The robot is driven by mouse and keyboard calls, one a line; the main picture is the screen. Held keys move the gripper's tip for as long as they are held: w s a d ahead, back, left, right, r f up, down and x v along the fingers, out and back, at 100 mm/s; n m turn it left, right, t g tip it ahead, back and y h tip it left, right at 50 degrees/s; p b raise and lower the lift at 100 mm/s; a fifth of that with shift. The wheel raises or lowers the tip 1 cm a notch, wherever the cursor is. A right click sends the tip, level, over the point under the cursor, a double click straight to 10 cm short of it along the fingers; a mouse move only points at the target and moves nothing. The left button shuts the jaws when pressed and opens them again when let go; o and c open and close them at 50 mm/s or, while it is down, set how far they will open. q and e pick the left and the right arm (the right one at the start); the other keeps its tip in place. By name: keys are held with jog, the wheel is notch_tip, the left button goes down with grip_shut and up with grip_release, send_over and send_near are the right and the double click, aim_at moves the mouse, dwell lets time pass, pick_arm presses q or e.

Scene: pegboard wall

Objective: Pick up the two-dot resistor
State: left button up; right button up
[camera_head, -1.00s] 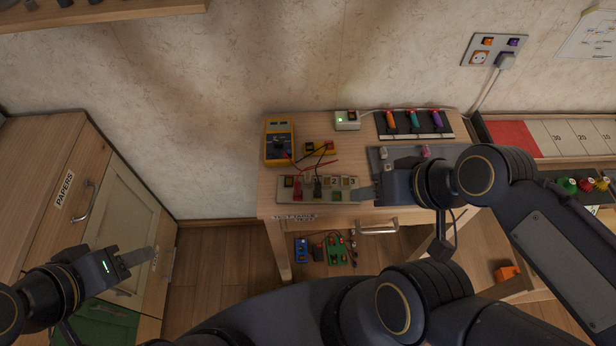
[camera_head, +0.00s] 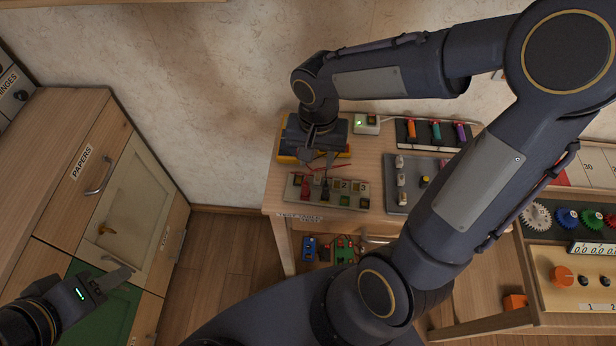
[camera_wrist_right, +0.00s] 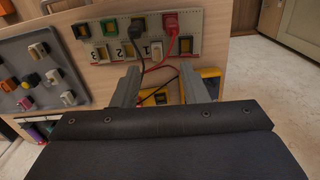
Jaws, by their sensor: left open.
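Several small components sit on a grey tray (camera_head: 421,202) on the workbench, and the tray also shows at the left of the right wrist view (camera_wrist_right: 63,58). They include a white piece (camera_head: 401,180) and a dark-and-yellow piece (camera_head: 424,181). They are too small for me to count dots, so I cannot tell which is the two-dot resistor. My right gripper (camera_head: 320,168) is left of the tray, over the back of the numbered board; in its wrist view it (camera_wrist_right: 162,92) is open with nothing between the fingers. My left gripper (camera_head: 118,280) is open and empty, away from the bench.
A numbered socket board (camera_head: 330,201) with red and black plugs and leads lies below my right gripper. A yellow multimeter (camera_head: 287,150) is partly hidden by my right wrist. Coloured-handled tools (camera_head: 436,132) stand behind the tray. My right forearm passes over the bench's right side.

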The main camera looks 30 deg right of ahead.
aim_at(318, 177)
jog(key=f, duration=0.7)
jog(key=shift+d+f, duration=0.25)
jog(key=shift+f, duration=0.1)
grip_shut()
jog(key=shift+r, duration=0.1)
